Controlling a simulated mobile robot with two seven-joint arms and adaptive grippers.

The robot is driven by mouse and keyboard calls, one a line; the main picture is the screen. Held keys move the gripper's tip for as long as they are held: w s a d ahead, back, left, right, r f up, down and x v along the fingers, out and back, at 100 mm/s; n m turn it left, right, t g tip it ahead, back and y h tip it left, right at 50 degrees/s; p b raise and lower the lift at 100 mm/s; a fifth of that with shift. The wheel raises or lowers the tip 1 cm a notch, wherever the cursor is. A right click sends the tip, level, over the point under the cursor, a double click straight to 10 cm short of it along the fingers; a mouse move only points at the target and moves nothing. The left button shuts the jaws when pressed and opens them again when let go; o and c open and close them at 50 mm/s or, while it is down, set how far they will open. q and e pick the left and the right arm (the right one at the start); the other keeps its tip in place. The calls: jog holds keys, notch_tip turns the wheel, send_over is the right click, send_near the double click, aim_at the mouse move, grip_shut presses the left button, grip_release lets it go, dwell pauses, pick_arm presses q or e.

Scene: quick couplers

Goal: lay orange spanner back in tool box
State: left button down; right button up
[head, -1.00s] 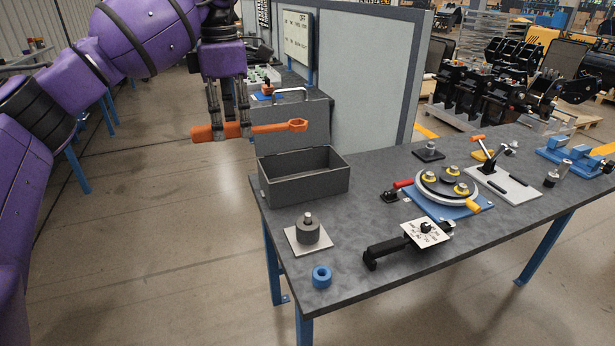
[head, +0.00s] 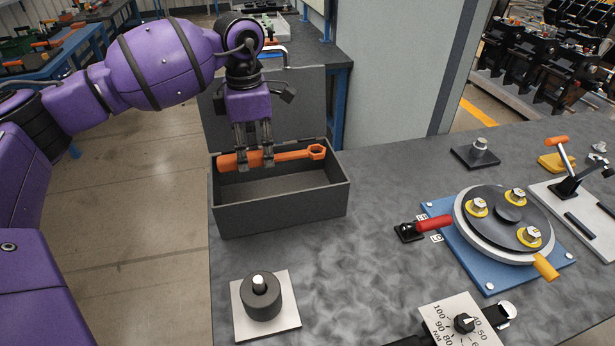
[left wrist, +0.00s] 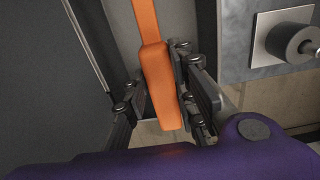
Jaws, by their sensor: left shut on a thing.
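The orange spanner (head: 290,155) lies level in my left gripper (head: 255,163), its ring end to the right. My left gripper is shut on its thick handle. The grey open tool box (head: 285,212) stands at the table's left edge; its inside looks empty where I can see it. The spanner is over the box's back part, about at rim height; I cannot tell if it touches the back wall. In the left wrist view the spanner handle (left wrist: 161,85) sits between the two fingers. My right gripper is not in view.
A dark cylinder on a pale plate (head: 262,305) stands in front of the box. A round fixture on a blue plate (head: 505,230) with a red-handled clamp (head: 430,224) is to the right. A dial device (head: 463,323) is at the front. The table between is clear.

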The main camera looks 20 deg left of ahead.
pick_arm(q)
send_near(261, 193)
jog(key=s+f, duration=0.1)
jog(key=f, duration=0.1)
jog(key=d+f, duration=0.1)
jog(key=f, duration=0.1)
jog(key=s+d+f, duration=0.1)
jog(key=f, duration=0.1)
jog(key=shift+s+f, duration=0.2)
jog(key=shift+s, duration=0.1)
jog(key=shift+f, duration=0.2)
jog(key=c, duration=1.5)
grip_release()
jog(key=shift+o, duration=0.2)
notch_tip(261, 193, up, 12)
jog(key=shift+r, duration=0.25)
